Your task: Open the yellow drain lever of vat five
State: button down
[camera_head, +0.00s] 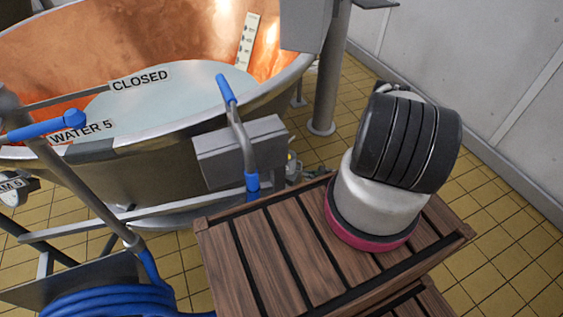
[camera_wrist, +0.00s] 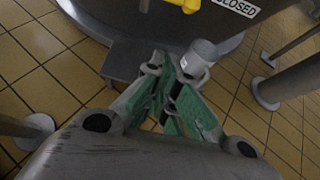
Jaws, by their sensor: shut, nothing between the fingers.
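The copper vat (camera_head: 190,35), holding pale liquid, fills the upper left of the head view. In the wrist view the yellow lever (camera_wrist: 185,4) shows only in part, cut off by the top edge. A white sign (camera_wrist: 236,7) reading CLOSED is just right of it. My gripper (camera_wrist: 169,64) has green-padded fingers, shut and empty. In the picture its fingertips are below the yellow lever and apart from it. A grey cylindrical fitting (camera_wrist: 201,53) appears just right of the fingertips; I cannot tell whether they touch. My gripper and the yellow lever are not visible in the head view.
A lever with blue ends (camera_head: 237,120) stands at the vat's rim. Another blue handle (camera_head: 48,127) is by a WATER 5 label (camera_head: 82,131). A coiled blue hose (camera_head: 105,300) is at lower left. A grey post (camera_head: 328,85) stands right of the vat. Tiled floor (camera_wrist: 40,85) lies below.

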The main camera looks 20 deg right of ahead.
jog(key=w+a+f, duration=0.1)
jog(key=w+a, duration=0.4)
jog(key=w, duration=0.4)
dwell(0.4)
jog(key=shift+w+d, duration=0.1)
jog(key=shift+d, duration=0.05)
